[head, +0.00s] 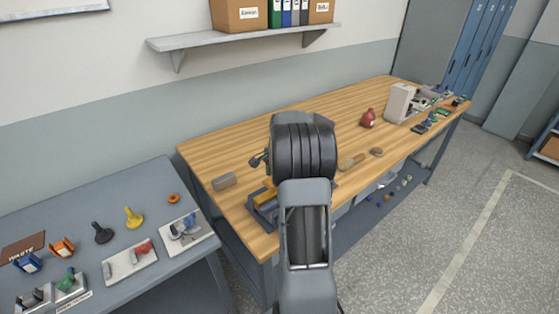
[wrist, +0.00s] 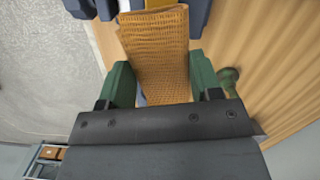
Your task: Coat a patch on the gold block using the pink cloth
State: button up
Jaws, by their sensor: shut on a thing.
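The gold block (head: 265,197) sits in a dark blue-grey holder (head: 262,215) on the wooden bench, partly hidden by my arm in the head view. In the wrist view, my gripper (wrist: 161,82) has its green fingers shut on an orange-tan, waffle-textured cloth (wrist: 160,55). The cloth looks orange rather than pink; no pink cloth shows. It reaches up to dark blue parts (wrist: 200,15) at the top of the wrist view. I cannot tell whether it touches the block. The head view hides my fingertips behind my arm.
A grey-brown block (head: 223,181) lies left of the holder on the wooden bench (head: 330,105). A grey table (head: 95,203) with several parts is at left.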

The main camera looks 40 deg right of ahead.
jog(key=shift+r+p, duration=1.45)
jog(key=shift+r, duration=0.7)
jog(key=shift+f, duration=0.1)
